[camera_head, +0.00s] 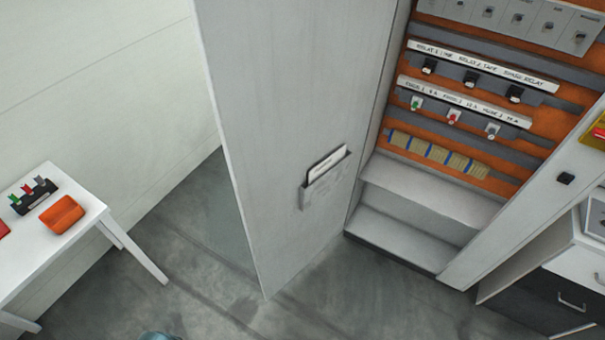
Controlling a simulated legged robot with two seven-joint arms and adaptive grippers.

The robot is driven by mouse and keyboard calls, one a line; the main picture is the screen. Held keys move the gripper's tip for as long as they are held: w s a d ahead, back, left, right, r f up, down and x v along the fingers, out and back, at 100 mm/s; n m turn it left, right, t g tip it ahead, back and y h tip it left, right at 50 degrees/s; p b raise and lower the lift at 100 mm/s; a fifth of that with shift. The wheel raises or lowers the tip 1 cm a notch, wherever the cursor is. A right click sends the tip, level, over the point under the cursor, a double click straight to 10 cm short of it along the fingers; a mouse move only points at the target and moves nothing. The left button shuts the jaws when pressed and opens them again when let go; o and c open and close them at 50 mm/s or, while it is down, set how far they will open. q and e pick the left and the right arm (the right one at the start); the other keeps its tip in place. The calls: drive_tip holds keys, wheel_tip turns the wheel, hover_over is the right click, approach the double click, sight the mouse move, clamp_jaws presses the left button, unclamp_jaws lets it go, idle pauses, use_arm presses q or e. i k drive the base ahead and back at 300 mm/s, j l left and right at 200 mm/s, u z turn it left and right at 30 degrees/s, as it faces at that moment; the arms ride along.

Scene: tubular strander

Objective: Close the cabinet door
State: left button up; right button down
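The cabinet door (270,130) is a tall, light grey panel that stands open, swung out from the left side of the cabinet. A document pocket (322,184) with papers is fixed on its inner face. The cabinet (440,206) is open at the right, with an orange back panel (398,119) carrying rows of relays, fuses and terminal blocks. Neither of my grippers shows clearly in the head view. A small blue-grey rounded shape at the bottom edge is too cut off to identify.
A white table (85,232) at the left holds an orange bin (62,214) and a dark rack (34,196) with coloured pieces. A drawer unit (560,290) stands at the lower right. Grey floor (330,300) in front of the door is clear.

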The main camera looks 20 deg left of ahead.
sight(290, 83)
drive_tip(key=j+z, duration=0.25)
drive_tip(key=j, duration=0.25)
drive_tip(key=k+j+z, duration=0.2)
drive_tip(key=j, duration=0.25)
drive_tip(key=j+z, duration=0.25)
drive_tip(key=j, duration=0.25)
drive_tip(key=k+j+z, duration=0.2)
drive_tip(key=j, duration=0.2)
drive_tip(key=i+j+z, duration=0.1)
drive_tip(key=j, duration=0.25)
drive_tip(key=i+j+z, duration=0.1)
drive_tip(key=j, duration=0.25)
drive_tip(key=i+j+z, duration=0.15)
drive_tip(key=j, duration=0.25)
drive_tip(key=i+j+z, duration=0.1)
drive_tip(key=j, duration=0.3)
drive_tip(key=i+j+z, duration=0.1)
drive_tip(key=j, duration=0.3)
drive_tip(key=i, duration=0.1)
